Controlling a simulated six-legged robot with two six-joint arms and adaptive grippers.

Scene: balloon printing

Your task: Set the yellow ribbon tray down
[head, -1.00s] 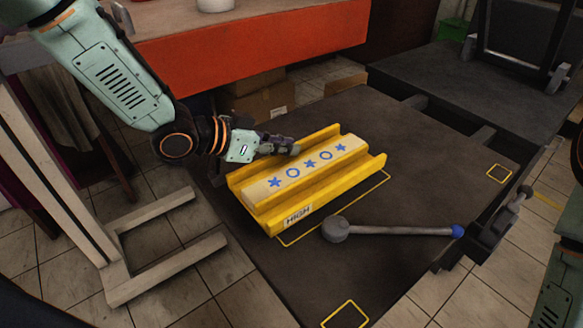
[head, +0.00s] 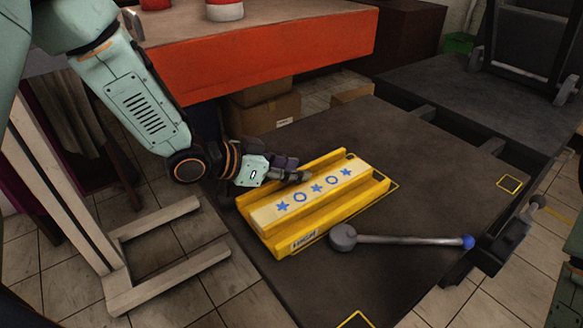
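The yellow ribbon tray (head: 348,209) is a long trough with a label on its near end. A cream strip (head: 317,194) with blue stars and rings lies along it. The tray sits at or just above the dark bench top (head: 424,209), over a yellow outline that shows only at its right edge; contact underneath is hidden. My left gripper (head: 292,174) is at the tray's far-left long wall, with its fingers closed over that wall. The fingertips are partly hidden. My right gripper is out of view; only part of my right arm shows at the lower right.
A red-fronted table (head: 265,60) and cardboard boxes (head: 262,111) stand behind. A wooden frame (head: 62,180) stands at left.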

